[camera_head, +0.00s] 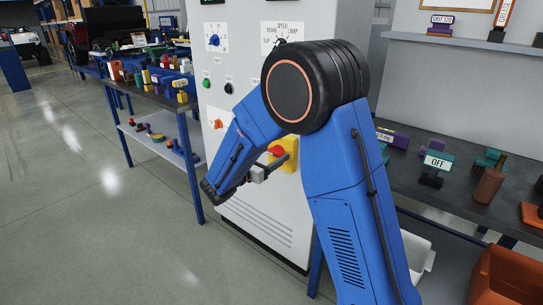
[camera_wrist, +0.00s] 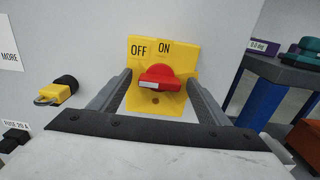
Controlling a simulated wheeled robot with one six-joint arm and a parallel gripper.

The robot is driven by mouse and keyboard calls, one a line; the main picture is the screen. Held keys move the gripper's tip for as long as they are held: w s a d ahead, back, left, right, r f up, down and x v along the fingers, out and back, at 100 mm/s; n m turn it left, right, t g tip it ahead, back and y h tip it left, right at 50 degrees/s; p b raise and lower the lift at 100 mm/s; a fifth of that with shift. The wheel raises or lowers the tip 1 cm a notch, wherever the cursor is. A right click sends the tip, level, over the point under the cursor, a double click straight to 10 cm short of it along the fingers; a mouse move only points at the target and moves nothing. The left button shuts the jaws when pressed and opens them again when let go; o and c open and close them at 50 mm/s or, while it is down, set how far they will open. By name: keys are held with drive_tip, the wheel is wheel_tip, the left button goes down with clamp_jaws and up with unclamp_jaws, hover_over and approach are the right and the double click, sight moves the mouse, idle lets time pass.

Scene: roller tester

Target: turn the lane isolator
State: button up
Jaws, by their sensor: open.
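The lane isolator is a red rotary handle (camera_wrist: 158,76) on a yellow plate (camera_wrist: 155,104) marked OFF at left and ON at right. A white mark shows on the handle's near face; I cannot tell which label it points to. In the head view the red handle (camera_head: 276,151) and the yellow plate (camera_head: 290,147) sit on the front of the pale cabinet, partly behind my arm. My gripper (camera_wrist: 158,80) is open, with one finger on each side of the red handle. Contact is not visible. In the head view my gripper (camera_head: 268,169) is close to the handle.
A yellow padlock (camera_wrist: 52,95) hangs on a black fitting left of the plate. The cabinet (camera_head: 262,215) also has knobs and buttons above. A bench with small parts (camera_head: 150,98) stands at left, another bench (camera_head: 450,195) at right. The floor at left is clear.

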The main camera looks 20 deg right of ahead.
drive_tip(key=c, duration=1.1)
drive_tip(key=shift+o, duration=0.2)
drive_tip(key=shift+m, duration=0.3)
drive_tip(key=m, duration=0.3)
drive_tip(key=shift+m, duration=0.3)
drive_tip(key=m, duration=0.4)
drive_tip(key=shift+s+f+m, duration=0.1)
drive_tip(key=shift+m, duration=0.2)
drive_tip(key=m, duration=0.4)
drive_tip(key=shift+d, duration=0.1)
drive_tip(key=shift+s+f+m, duration=0.1)
drive_tip(key=shift+f+m, duration=0.1)
drive_tip(key=shift+m, duration=2.3)
